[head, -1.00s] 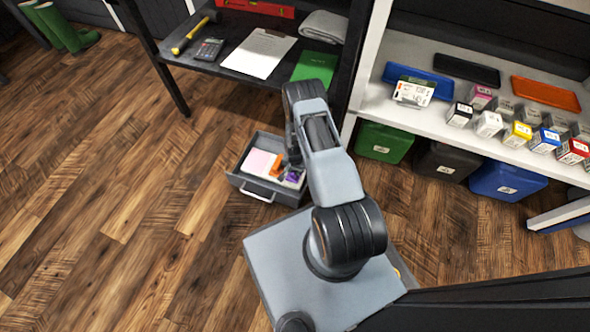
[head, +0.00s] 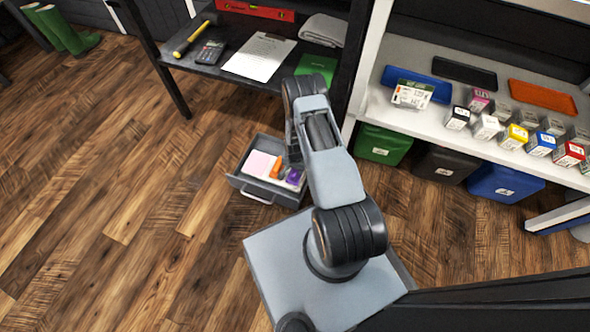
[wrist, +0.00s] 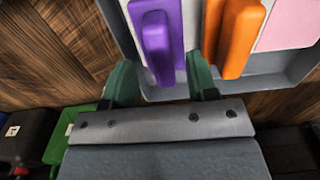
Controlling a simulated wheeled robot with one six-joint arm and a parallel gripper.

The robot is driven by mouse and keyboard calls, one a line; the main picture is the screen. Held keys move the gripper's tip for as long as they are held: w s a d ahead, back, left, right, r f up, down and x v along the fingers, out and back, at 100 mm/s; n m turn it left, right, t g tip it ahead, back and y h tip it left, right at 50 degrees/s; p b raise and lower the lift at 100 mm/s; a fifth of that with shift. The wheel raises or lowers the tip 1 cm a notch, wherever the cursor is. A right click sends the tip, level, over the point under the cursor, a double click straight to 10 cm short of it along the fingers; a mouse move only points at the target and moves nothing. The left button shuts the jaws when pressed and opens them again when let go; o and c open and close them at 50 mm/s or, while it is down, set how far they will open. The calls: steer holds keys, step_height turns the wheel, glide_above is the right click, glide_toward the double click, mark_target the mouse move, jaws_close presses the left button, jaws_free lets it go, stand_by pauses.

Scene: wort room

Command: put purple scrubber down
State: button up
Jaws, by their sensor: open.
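The purple scrubber (wrist: 157,40) lies in the open grey drawer (wrist: 290,82), at its left side in the wrist view. It also shows as a small purple patch in the head view (head: 293,175), partly hidden by my arm. My gripper (wrist: 160,82) is open. Its two green fingers stand apart, one on each side of the scrubber's near end, with gaps beside it. In the head view my arm hides the gripper. An orange scrubber (wrist: 238,35) lies to the right of the purple one in the wrist view.
A pink item (wrist: 288,25) shares the drawer (head: 244,182). A dark shelf with a clipboard (head: 259,54) and green book (head: 316,68) stands behind. A white shelf (head: 380,108) with small boxes is at right, green bin (head: 382,145) below.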

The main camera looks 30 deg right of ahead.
step_height(320, 180, up, 8)
steer(key=p, duration=0.3)
step_height(320, 180, up, 13)
steer(key=n, duration=0.2)
glide_above(295, 171)
steer(key=w+a, duration=0.1)
steer(key=w, duration=0.2)
step_height(295, 171, up, 11)
steer(key=s+a+n+t, duration=0.1)
steer(key=s+a+n, duration=0.1)
steer(key=a, duration=0.1)
steer(key=s+a+r+n, duration=0.2)
steer(key=s+r, duration=0.6)
steer(key=r, duration=0.1)
steer(key=s+a+r+n+t, duration=0.1)
steer(key=s+a+r+n, duration=0.1)
steer(key=s+r, duration=0.6)
steer(key=shift+a+r+n+t, duration=0.35)
steer(key=shift+r+n, duration=0.35)
steer(key=shift+r, duration=0.2)
